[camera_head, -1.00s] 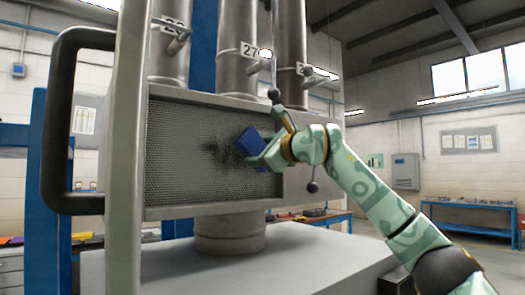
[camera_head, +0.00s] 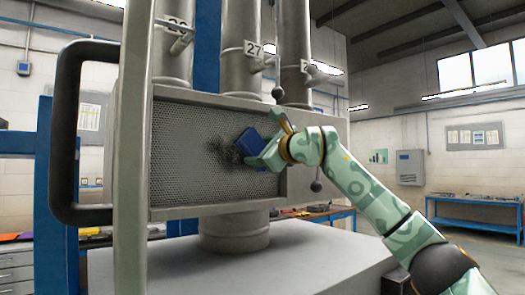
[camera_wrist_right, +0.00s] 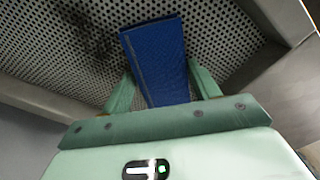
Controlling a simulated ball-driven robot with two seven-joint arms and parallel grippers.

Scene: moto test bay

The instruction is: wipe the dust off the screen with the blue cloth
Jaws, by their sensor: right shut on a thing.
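The screen (camera_head: 190,150) is a perforated metal mesh panel set in a grey box frame. A dark dust patch (camera_head: 228,153) lies on its right half, just left of the cloth; dark dust also shows at the upper left in the right wrist view (camera_wrist_right: 85,35). My right gripper (camera_head: 262,158) is shut on the blue cloth (camera_head: 249,143), a folded pad held at the mesh. In the right wrist view the cloth (camera_wrist_right: 157,58) stands between the two green fingers against the mesh; whether it touches is hard to tell. My left gripper is not in view.
A pale post (camera_head: 128,130) and a large black handle (camera_head: 62,135) stand at the left. Metal pipes (camera_head: 240,50) rise above the screen box. A thin rod with dark balls (camera_head: 278,92) hangs in front, close to my right gripper. A grey table top (camera_head: 300,262) lies below.

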